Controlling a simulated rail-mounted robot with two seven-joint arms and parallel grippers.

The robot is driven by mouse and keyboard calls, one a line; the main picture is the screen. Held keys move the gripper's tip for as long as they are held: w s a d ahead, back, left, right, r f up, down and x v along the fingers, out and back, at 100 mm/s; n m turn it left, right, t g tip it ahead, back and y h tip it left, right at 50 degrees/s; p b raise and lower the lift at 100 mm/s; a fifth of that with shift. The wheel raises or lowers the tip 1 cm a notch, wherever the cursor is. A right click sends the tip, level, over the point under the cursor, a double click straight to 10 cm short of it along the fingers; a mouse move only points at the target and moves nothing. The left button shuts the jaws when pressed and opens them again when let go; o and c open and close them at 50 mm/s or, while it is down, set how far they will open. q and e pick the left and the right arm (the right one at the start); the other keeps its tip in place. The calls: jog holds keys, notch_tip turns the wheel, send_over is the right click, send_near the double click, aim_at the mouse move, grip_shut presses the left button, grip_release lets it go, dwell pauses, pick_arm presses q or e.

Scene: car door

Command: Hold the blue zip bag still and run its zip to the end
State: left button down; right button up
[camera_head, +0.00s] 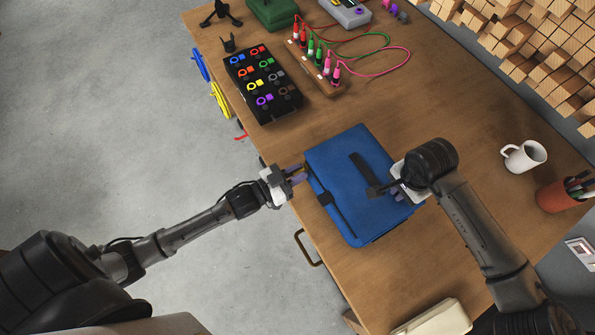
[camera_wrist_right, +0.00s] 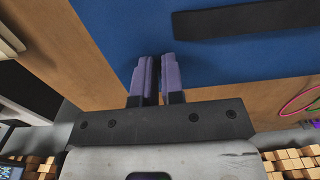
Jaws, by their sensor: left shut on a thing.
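The blue zip bag (camera_head: 345,185) lies flat on the wooden table near its left edge. A black zip line runs along its left side, with a small black piece (camera_head: 325,198) on it. A black strap crosses its upper face. My left gripper (camera_head: 301,174) is shut at the bag's left edge, near the upper end of the zip line; its exact grip point is too small to see. My right gripper (camera_wrist_right: 157,72) is over the bag's right part, its purple fingers closed together with nothing visible between them. In the head view its wrist hides the fingertips.
A black board with coloured rings (camera_head: 262,82) and a cable block (camera_head: 315,68) stand beyond the bag. A white mug (camera_head: 524,156) and a red pen pot (camera_head: 562,194) are at right. A pale pouch (camera_head: 436,320) lies near the front. The table between bag and cables is clear.

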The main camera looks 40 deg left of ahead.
aim_at(354, 235)
pick_arm(q)
jog(key=shift+f, duration=0.1)
pick_arm(e)
jog(key=shift+d+f, duration=0.15)
jog(key=shift+f, duration=0.25)
pick_arm(q)
jog(key=s+d, duration=0.2)
jog(key=d, duration=0.4)
jog(key=s+d, duration=0.3)
jog(key=d, duration=0.4)
jog(key=s+d, duration=0.3)
jog(key=d, duration=0.4)
jog(key=shift+s, duration=0.15)
jog(key=c, duration=1.1)
grip_release()
jog(key=shift+a, duration=0.1)
jog(key=v, duration=1.2)
pick_arm(e)
jog(key=shift+s, duration=0.1)
